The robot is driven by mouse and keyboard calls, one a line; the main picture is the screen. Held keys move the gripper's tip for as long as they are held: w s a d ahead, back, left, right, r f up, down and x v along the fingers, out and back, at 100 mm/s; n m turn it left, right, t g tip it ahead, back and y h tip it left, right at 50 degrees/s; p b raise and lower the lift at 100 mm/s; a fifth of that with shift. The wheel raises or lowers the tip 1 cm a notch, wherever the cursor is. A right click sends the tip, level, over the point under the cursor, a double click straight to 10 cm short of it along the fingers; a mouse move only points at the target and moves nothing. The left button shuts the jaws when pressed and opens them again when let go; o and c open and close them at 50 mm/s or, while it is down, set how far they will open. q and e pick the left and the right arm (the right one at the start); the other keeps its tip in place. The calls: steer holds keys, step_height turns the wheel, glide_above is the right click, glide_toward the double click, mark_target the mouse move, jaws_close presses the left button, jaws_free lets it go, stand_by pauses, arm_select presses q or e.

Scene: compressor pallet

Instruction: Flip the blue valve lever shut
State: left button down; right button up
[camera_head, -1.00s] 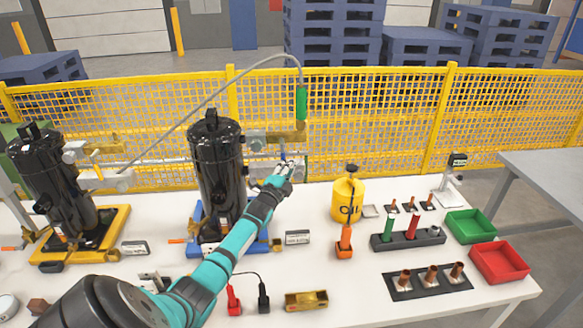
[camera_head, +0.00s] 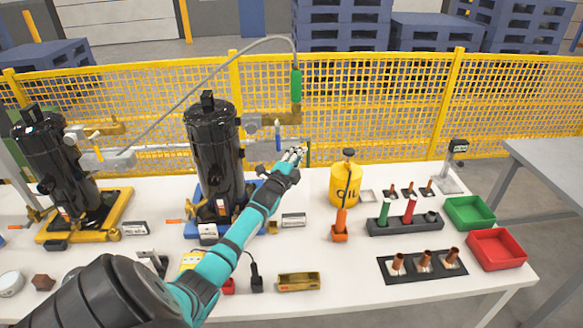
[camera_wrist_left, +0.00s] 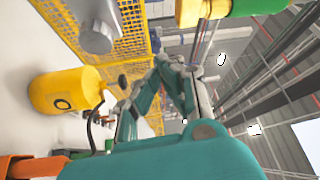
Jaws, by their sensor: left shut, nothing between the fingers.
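The blue valve lever (camera_head: 278,138) stands upright against the grey pipe right of the middle black cylinder (camera_head: 215,150). My left gripper (camera_head: 294,153) is shut and empty, close to the right of the lever's lower part. I cannot tell whether they touch. In the left wrist view the gripper's fingers (camera_wrist_left: 165,72) point up and away, and a small blue piece beyond them may be the lever. My right gripper is in neither view.
A green-handled hose end (camera_head: 296,84) hangs above the gripper. The yellow oil can (camera_head: 344,186) stands to its right, with an orange-handled tool (camera_head: 340,224) in front. The yellow mesh fence (camera_head: 380,110) runs behind the white table (camera_head: 340,287).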

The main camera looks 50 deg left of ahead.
arm_select(q)
steer(key=a+b+v, duration=0.1)
steer(key=v, duration=0.6)
steer(key=shift+s+r, duration=0.25)
steer(key=shift+s, duration=0.45)
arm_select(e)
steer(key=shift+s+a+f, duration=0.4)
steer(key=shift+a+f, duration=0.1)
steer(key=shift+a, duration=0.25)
arm_select(q)
steer(key=shift+a, duration=0.1)
